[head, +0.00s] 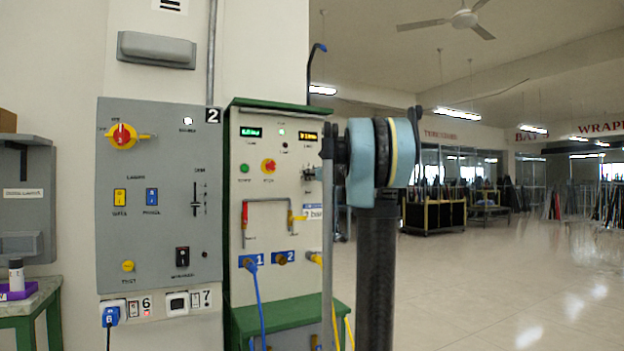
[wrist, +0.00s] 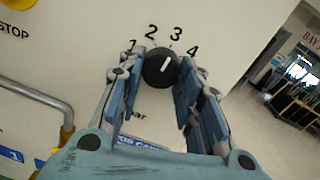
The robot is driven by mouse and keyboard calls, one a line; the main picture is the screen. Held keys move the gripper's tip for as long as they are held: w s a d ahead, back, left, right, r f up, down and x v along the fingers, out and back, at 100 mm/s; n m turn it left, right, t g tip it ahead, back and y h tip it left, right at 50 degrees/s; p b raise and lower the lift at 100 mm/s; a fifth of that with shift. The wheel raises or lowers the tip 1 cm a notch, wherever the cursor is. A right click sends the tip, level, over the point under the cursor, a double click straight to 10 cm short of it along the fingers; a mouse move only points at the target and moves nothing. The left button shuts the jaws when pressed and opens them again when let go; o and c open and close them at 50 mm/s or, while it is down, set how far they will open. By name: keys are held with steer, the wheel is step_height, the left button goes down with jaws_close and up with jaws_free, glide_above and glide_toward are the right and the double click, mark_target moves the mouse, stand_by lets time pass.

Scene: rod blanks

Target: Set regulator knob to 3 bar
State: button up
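The regulator knob (wrist: 160,68) is black and round with a white pointer line, on a pale panel marked 1, 2, 3 and 4. The pointer slants up and right, about in line with the 3. My gripper (wrist: 161,75) has one blue-grey finger on each side of the knob, and both fingertips appear to touch its sides.
The head view shows the pale regulator panel (head: 262,180) with gauges, buttons and a bent grey pipe. A grey switch panel (head: 160,240) is to its left. Below the pipe are hose ports with a blue hose (head: 259,300). Open floor (head: 500,290) lies to the right.

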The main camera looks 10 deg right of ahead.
steer(key=shift+n, duration=0.4)
steer(key=o, duration=1.1)
steer(key=shift+c, duration=0.2)
steer(key=shift+s, duration=0.1)
steer(key=v, duration=1.1)
steer(key=shift+s+d, duration=0.15)
steer(key=shift+s, duration=0.15)
